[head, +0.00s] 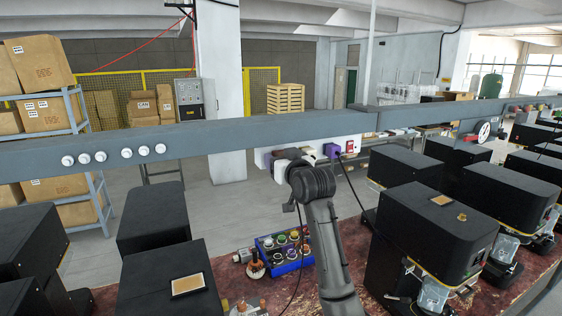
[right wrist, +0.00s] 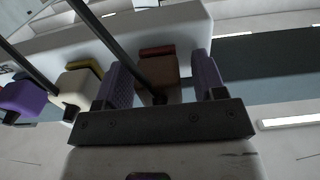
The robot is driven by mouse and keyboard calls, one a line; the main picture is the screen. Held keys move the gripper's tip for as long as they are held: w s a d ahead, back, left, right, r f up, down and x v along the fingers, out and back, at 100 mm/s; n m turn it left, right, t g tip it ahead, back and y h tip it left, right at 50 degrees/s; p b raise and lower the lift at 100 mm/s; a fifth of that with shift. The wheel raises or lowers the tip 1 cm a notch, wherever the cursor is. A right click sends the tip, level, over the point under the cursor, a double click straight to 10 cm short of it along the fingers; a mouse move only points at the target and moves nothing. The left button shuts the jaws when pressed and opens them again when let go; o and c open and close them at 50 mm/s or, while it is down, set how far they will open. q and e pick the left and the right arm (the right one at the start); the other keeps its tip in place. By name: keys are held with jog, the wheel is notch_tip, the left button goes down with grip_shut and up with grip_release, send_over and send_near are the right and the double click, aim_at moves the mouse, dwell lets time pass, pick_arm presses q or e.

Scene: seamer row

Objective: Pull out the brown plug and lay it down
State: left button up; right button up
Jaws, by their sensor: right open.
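The brown plug (right wrist: 160,76) sits at the white socket strip (right wrist: 150,32) in the right wrist view, with a dark cable running across it. My right gripper (right wrist: 162,72) is open, with one purple-padded finger on each side of the plug. Small gaps seem to show beside it, and I cannot tell whether either pad touches. In the head view my right gripper (head: 280,160) is at the strip (head: 352,144) under the grey rail, and I cannot make out the brown plug there. My left gripper is not in view.
A cream plug (right wrist: 76,88) and a purple plug (right wrist: 22,98) sit beside the brown one, the cream one close to a finger; the purple one also shows in the head view (head: 332,150). Cables hang nearby. A blue crate (head: 284,252) and black machines (head: 421,205) stand below.

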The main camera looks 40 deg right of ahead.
jog(key=shift+c, duration=0.5)
grip_shut()
jog(key=shift+s, duration=0.1)
jog(key=shift+b+v, duration=0.4)
jog(key=shift+v, duration=2.45)
